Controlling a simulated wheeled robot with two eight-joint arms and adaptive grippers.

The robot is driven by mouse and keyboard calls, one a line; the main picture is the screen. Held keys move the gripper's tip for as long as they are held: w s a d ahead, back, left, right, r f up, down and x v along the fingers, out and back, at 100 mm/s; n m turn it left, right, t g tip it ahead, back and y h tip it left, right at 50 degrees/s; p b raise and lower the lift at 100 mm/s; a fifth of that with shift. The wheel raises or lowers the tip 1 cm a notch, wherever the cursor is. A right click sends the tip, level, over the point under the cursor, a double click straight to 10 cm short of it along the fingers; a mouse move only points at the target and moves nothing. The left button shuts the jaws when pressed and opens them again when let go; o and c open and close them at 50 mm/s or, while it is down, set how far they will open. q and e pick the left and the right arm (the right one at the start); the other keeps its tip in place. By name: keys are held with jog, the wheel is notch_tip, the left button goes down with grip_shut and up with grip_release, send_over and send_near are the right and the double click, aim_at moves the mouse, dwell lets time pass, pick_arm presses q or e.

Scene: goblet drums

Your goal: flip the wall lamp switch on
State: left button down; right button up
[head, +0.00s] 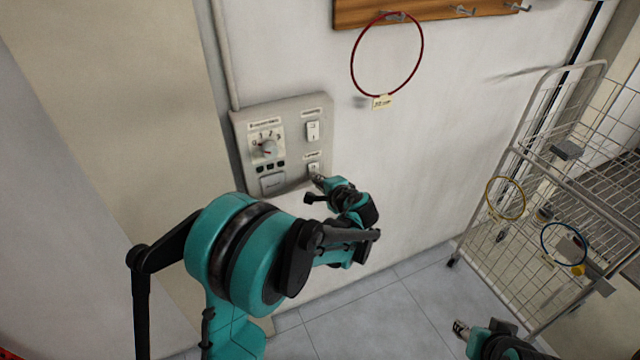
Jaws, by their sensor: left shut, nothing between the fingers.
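A grey switch panel (297,137) is mounted on the white wall. It carries a dial (267,149), an upper white rocker switch (313,131) and a lower white switch (314,167), each under a small label too small to read surely. I cannot tell from the labels which one is the lamp switch. My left gripper (316,181) is shut and empty, its tip at the lower switch and partly covering it. Whether it touches is unclear. My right gripper (461,328) is low at the bottom right, away from the panel; its jaw state is unclear.
A red hoop (387,55) with a paper tag hangs from a wooden hook rail (425,8) above right. A wire cage trolley (510,178) with hanging hoops stands at the right. A conduit (224,55) runs up from the panel. The wall between panel and trolley is clear.

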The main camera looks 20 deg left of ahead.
pick_arm(q)
jog(key=shift+w+a+f, duration=0.25)
jog(key=shift+w+a, duration=0.05)
jog(key=shift+r, duration=0.2)
